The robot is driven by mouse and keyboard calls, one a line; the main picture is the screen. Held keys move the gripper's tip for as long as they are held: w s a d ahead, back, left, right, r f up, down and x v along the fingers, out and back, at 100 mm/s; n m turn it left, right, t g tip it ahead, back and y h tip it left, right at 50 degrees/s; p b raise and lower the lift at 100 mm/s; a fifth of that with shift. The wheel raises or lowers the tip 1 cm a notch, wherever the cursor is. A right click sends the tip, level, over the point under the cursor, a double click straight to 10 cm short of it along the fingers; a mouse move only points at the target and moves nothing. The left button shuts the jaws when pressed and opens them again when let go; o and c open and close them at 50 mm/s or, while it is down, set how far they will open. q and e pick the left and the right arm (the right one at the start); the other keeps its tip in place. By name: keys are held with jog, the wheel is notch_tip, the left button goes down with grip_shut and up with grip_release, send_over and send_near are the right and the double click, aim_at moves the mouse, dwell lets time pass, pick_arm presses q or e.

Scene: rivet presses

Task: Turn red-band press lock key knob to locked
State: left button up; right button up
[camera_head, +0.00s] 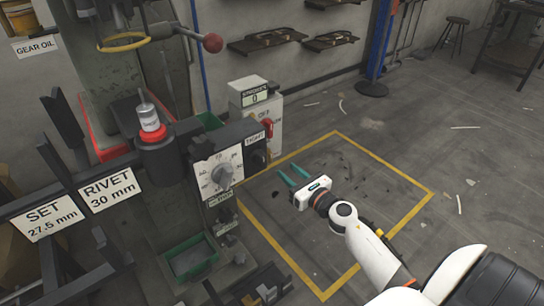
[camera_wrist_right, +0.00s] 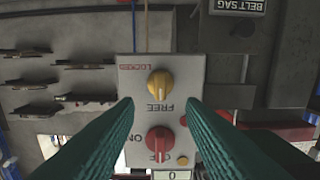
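The lock key knob (camera_wrist_right: 160,83) is a yellow knob on a pale panel (camera_wrist_right: 190,70) in the right wrist view, between a red LOCKED label and a FREE label that reads upside down. My right gripper (camera_head: 288,170) is open and empty, apart from the panel. In the wrist view its teal fingers straddle the knob in the picture. My left gripper is out of view.
A grey dial (camera_head: 221,174) and green tray (camera_head: 190,260) are on the press.

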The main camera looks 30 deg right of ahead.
aim_at(271, 157)
jog(key=w, duration=0.8)
jog(key=shift+w+a, duration=0.1)
jog(key=shift+a, duration=0.2)
grip_shut()
